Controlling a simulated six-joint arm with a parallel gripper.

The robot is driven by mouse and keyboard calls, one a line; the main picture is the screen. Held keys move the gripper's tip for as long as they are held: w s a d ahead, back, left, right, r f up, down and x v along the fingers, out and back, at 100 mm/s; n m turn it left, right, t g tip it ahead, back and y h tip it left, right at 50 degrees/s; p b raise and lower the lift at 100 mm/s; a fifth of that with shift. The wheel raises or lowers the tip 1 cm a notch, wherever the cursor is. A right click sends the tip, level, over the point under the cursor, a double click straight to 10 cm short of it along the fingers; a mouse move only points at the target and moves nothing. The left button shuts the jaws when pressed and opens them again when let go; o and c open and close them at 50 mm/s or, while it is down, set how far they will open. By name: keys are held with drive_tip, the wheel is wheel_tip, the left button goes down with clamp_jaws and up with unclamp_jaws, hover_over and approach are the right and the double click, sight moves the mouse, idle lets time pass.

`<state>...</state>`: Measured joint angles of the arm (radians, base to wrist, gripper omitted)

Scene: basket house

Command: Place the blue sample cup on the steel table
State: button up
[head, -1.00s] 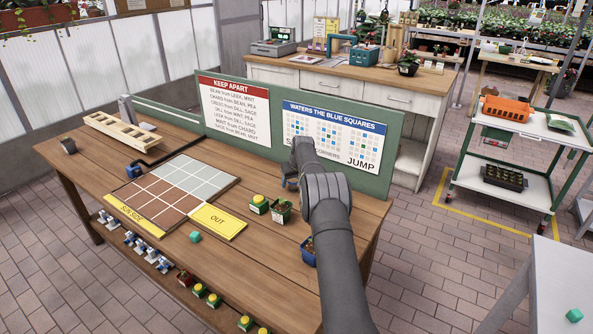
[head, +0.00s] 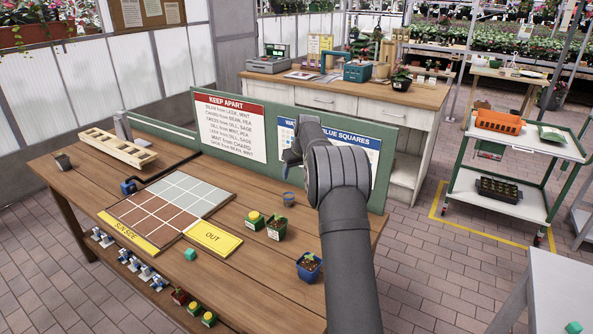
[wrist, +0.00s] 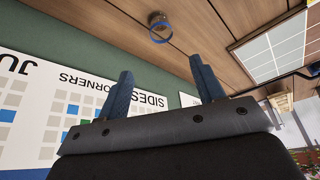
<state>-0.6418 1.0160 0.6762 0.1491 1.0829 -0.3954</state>
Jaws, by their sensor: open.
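The small blue-rimmed cup (head: 289,198) stands upright on the wooden bench, near the green back panel. It also shows at the top of the wrist view (wrist: 160,27), ahead of the fingertips and apart from them. My gripper (head: 290,155) is above the bench in front of the panel, higher than the cup. Its two blue fingers are spread and empty in the wrist view (wrist: 161,67).
A blue pot with a seedling (head: 309,267) stands beside my arm. Green pots (head: 276,229) and a yellow OUT card (head: 215,238) lie left of it. The green panel (head: 230,150) edges the bench. A trolley (head: 512,195) stands at the right, with open floor between.

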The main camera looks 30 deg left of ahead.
drive_tip(key=shift+d+r, duration=0.1)
drive_tip(key=shift+r, duration=0.15)
hover_over(289, 195)
drive_tip(key=s+d, duration=0.2)
drive_tip(key=d, duration=0.1)
wheel_tip(289, 195, down, 11)
drive_tip(key=shift+r, duration=0.1)
drive_tip(key=x, duration=0.3)
drive_tip(key=shift+s+a+f, duration=0.3)
drive_tip(key=shift+s+a, duration=0.05)
drive_tip(key=shift+x, duration=0.8)
drive_tip(key=shift+c, duration=0.5)
